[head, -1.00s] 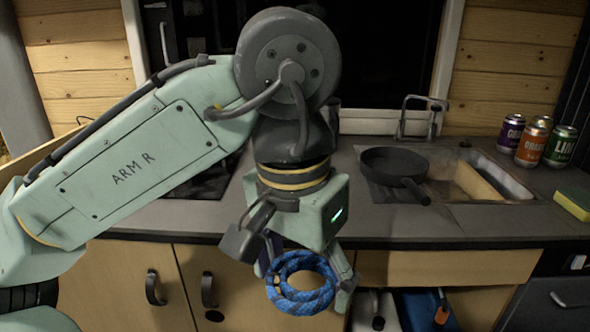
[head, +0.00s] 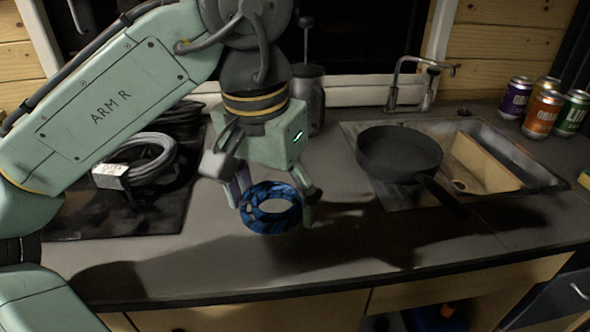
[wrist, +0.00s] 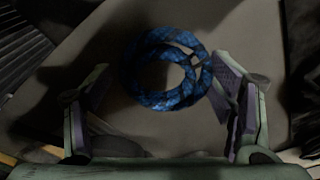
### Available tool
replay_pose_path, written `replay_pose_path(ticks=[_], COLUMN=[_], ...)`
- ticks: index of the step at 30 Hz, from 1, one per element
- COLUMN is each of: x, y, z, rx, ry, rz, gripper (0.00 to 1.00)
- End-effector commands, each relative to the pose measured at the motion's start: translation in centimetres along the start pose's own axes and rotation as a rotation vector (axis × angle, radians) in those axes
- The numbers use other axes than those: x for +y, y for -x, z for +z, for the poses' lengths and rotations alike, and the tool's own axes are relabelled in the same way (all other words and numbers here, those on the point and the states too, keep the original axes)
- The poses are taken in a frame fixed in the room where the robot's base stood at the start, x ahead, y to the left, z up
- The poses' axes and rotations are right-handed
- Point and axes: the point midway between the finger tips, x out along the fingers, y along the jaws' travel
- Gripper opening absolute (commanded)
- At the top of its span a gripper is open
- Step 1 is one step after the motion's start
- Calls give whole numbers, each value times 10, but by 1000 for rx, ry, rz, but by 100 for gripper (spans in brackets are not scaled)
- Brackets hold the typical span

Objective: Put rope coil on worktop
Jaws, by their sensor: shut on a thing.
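The blue rope coil (head: 270,222) is at my gripper (head: 272,208), between its two fingers, over the grey worktop (head: 330,258). In the wrist view the coil (wrist: 142,88) shows as a ring ahead of my gripper (wrist: 165,100), close against the right finger. The gripper is shut on the coil. The coil appears in shade, and I cannot tell whether its underside touches the worktop. The front edge of the worktop is nearer to me than the coil.
A black frying pan (head: 393,158) stands right of the gripper, beside the sink (head: 520,150). Several cans (head: 543,113) are at the far right. A grey cable coil (head: 140,165) lies on the dark hob at left. A plunger-topped jar (head: 308,95) stands behind.

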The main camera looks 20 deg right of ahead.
Motion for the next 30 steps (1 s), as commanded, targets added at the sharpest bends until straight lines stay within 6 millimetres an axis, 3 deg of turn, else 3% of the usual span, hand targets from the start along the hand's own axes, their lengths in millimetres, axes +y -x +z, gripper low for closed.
replay_pose_path(ticks=[6, 12, 20, 24, 30], x=[-3, -7, -9, -10, -9], y=[-10, -18, -27, -50, -60], z=[-59, -94, -115, -110, -110], rx=[-2, -1, -2, -2, 0], ry=[-1, 0, 0, 0, 0], rz=[2, -1, -2, -2, -1], gripper=[45, 45, 45, 45, 45])
